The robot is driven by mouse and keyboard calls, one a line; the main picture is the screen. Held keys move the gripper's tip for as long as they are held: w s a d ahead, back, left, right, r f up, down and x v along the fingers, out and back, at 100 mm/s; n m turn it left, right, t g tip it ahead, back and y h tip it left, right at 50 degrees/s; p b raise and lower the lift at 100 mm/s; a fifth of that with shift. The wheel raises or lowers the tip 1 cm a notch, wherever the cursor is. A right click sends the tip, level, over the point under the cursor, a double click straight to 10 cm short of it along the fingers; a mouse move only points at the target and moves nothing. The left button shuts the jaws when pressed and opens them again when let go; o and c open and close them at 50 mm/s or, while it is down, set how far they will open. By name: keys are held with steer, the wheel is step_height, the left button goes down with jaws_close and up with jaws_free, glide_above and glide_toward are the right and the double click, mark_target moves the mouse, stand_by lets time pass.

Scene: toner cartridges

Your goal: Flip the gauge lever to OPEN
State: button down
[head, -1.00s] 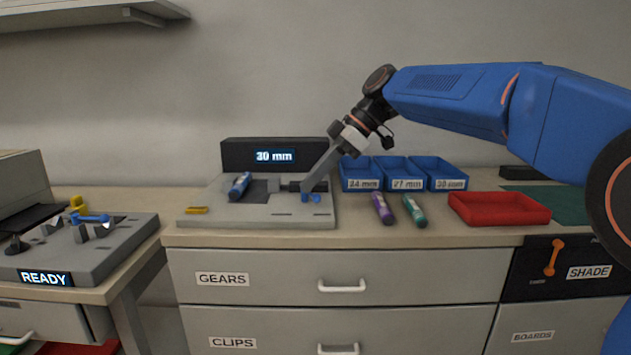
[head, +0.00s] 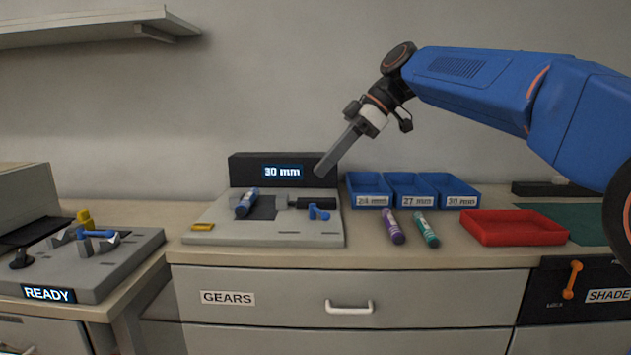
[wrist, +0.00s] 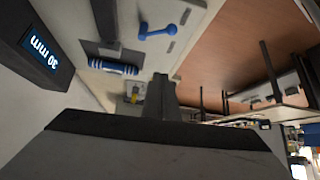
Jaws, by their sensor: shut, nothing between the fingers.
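The gauge (head: 212,232) is a light grey plate with a dark display block (head: 240,170) behind it reading 30 mm. Its small blue lever (head: 318,212) stands at the plate's right side, and also shows in the wrist view (wrist: 160,32). A blue cartridge (head: 247,202) lies on the plate's left part beside a dark slot; it shows in the wrist view (wrist: 113,67) too. My gripper (head: 322,174) is shut and empty, above and behind the lever, clear of it. I cannot read any OPEN mark near the lever.
Blue bins (head: 412,203) labelled 24, 27 and 30 mm stand right of the gauge. A purple cartridge (head: 392,226) and a green cartridge (head: 426,230) lie in front. A red tray (head: 512,239) is further right.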

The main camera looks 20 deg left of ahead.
steer(key=shift+v, duration=2.2)
steer(key=s+d+f+m+t+h, duration=0.1)
steer(key=s+d+f+m+t, duration=0.1)
steer(key=s+d+f+m, duration=0.45)
steer(key=s+d+f+m+t+h, duration=0.1)
steer(key=d+f+m, duration=0.15)
steer(key=d, duration=0.75)
steer(key=s+d+f+m+t+h, duration=0.1)
steer(key=s+d+f+m+t, duration=0.15)
steer(key=d+f+m, duration=0.4)
steer(key=s+d+f+m+t+h, duration=0.2)
steer(key=s+d+f+m+h, duration=0.2)
steer(key=s+d+f, duration=1.3)
step_height(320, 180, down, 3)
steer(key=shift+s+d+f+m+h, duration=0.35)
steer(key=shift+d+m, duration=0.4)
steer(key=shift+m, duration=0.5)
